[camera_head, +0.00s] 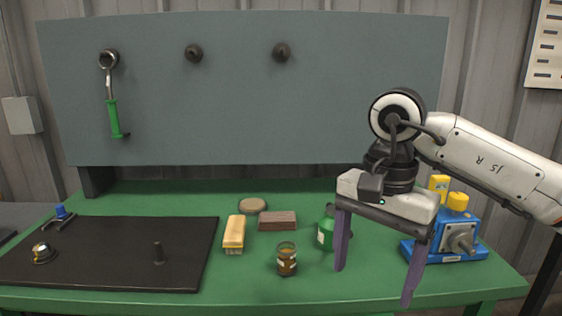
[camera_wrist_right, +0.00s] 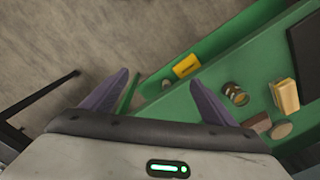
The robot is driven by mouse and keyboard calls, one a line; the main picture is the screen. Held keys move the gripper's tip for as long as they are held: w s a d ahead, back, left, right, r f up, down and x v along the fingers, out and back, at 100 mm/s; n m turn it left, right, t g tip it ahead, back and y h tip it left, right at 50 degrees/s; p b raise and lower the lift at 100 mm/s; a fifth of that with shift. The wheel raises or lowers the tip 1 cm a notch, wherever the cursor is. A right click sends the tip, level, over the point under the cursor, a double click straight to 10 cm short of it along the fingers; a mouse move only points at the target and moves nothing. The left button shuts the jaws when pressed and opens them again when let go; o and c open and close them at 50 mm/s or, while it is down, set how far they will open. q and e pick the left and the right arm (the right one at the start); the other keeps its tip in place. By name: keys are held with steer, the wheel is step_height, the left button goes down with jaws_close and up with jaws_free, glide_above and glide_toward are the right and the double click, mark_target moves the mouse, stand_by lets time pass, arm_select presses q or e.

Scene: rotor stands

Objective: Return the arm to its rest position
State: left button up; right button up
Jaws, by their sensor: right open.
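My right gripper (camera_head: 376,284) is open and empty, its two purple fingers pointing down, spread wide, in front of the right part of the green bench. It also shows in the right wrist view (camera_wrist_right: 158,92), with nothing between the fingers. The right arm comes in from the right edge. My left gripper is in neither view.
The green table (camera_head: 300,292) holds a black mat (camera_head: 110,240), a yellow brush (camera_head: 234,233), a brown block (camera_head: 277,221), a jar (camera_head: 287,260) and a blue device (camera_head: 462,240). A green-handled tool (camera_head: 112,112) hangs on the grey board (camera_head: 240,110) behind.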

steer(key=s+a+f+m+g+y, duration=0.1)
steer(key=s+a+f+g+y, duration=0.2)
steer(key=a, duration=0.5)
steer(key=s+a+f+m+g+y, duration=0.1)
steer(key=s+a+f+g+y, duration=0.15)
steer(key=s+a+y, duration=0.5)
steer(key=w+a+r+m+t+y, duration=0.1)
steer(key=a+r+m+y, duration=0.5)
steer(key=a+m+y, duration=0.5)
steer(key=w+d+f+m+t+h, duration=0.15)
steer(key=w+d+m+t, duration=0.25)
steer(key=m+t, duration=0.5)
steer(key=w+d+f+m+t, duration=0.2)
steer(key=w+d+m+t, duration=0.4)
steer(key=m, duration=0.5)
steer(key=d+f+m+t+h, duration=0.5)
steer(key=f+m+t+h, duration=0.25)
steer(key=f+m, duration=0.45)
steer(key=s+d+f+m+g+h, duration=0.2)
steer(key=d+f+m+h, duration=0.25)
steer(key=f, duration=0.35)
steer(key=s+d+f+m+g+h, duration=0.2)
steer(key=s+d+f+m+h, duration=0.15)
steer(key=f+m, duration=0.3)
steer(key=s+d+f+m+g+h, duration=0.2)
steer(key=s+d+f+m+g, duration=0.3)
steer(key=s+f, duration=0.7)
steer(key=shift+s+d+f, duration=0.25)
steer(key=shift+d+f, duration=0.15)
steer(key=shift+d, duration=0.15)
